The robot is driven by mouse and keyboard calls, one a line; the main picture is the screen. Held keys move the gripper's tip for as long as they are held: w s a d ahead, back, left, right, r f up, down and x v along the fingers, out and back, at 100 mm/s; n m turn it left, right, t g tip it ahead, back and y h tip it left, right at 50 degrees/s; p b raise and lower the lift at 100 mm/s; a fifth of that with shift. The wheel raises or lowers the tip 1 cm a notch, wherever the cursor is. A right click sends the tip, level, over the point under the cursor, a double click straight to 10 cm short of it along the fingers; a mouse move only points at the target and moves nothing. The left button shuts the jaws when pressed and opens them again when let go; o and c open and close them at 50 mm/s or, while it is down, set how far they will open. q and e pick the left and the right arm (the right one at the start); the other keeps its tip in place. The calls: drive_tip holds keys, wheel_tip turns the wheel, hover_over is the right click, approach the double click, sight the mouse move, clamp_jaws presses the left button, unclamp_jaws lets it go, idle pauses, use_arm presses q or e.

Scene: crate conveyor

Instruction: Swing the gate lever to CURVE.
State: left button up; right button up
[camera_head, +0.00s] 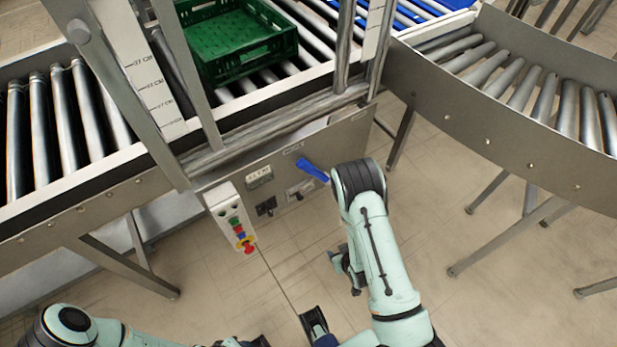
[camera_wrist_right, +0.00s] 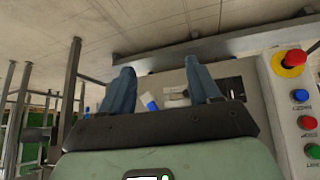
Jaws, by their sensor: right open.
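The blue gate lever (camera_head: 313,169) is on the grey panel on the conveyor's side. Its free end points down and to the right, close beside my right arm. My right gripper (camera_head: 346,268) is partly hidden under that arm. In the right wrist view its two fingers are apart, and a blue piece, seemingly the lever (camera_wrist_right: 149,102), shows between them farther off. I cannot tell the distance, and no contact shows. The lever's labels are too small to read. Dark parts that look like my left gripper (camera_head: 275,334) are cut by the bottom edge.
A control box (camera_head: 231,216) with coloured buttons hangs left of the lever; its red knob shows in the right wrist view (camera_wrist_right: 290,62). A green crate (camera_head: 236,45) sits on the rollers behind the gate frame. A curved conveyor (camera_head: 520,130) stands right. Floor below the panel is open.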

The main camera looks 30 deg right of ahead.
drive_tip(key=w+d+r+n+t+b, duration=0.35)
drive_tip(key=w+t, duration=0.25)
drive_tip(key=w, duration=0.3)
drive_tip(key=n+t+y+b, duration=0.3)
drive_tip(key=n+t+b, duration=0.1)
drive_tip(key=n+t, duration=0.1)
approach(308, 169)
use_arm(q)
drive_tip(key=w+a+f+t+b, duration=0.1)
drive_tip(key=w+f, duration=0.2)
drive_tip(key=f, duration=0.2)
drive_tip(key=w+a+f+t+y, duration=0.1)
drive_tip(key=w+f, duration=0.2)
drive_tip(key=f, duration=0.3)
drive_tip(key=shift+w+a+n+b, duration=0.25)
drive_tip(key=shift+a+n+b, duration=0.05)
drive_tip(key=shift+a+b, duration=0.1)
use_arm(e)
drive_tip(key=w, duration=0.7)
drive_tip(key=w+a, duration=0.1)
drive_tip(key=w, duration=0.2)
drive_tip(key=shift+w+f, duration=0.1)
drive_tip(key=shift+w, duration=0.2)
use_arm(q)
drive_tip(key=shift+d, duration=0.1)
use_arm(e)
drive_tip(key=shift+d+m, duration=0.1)
drive_tip(key=shift+m, duration=0.15)
clamp_jaws()
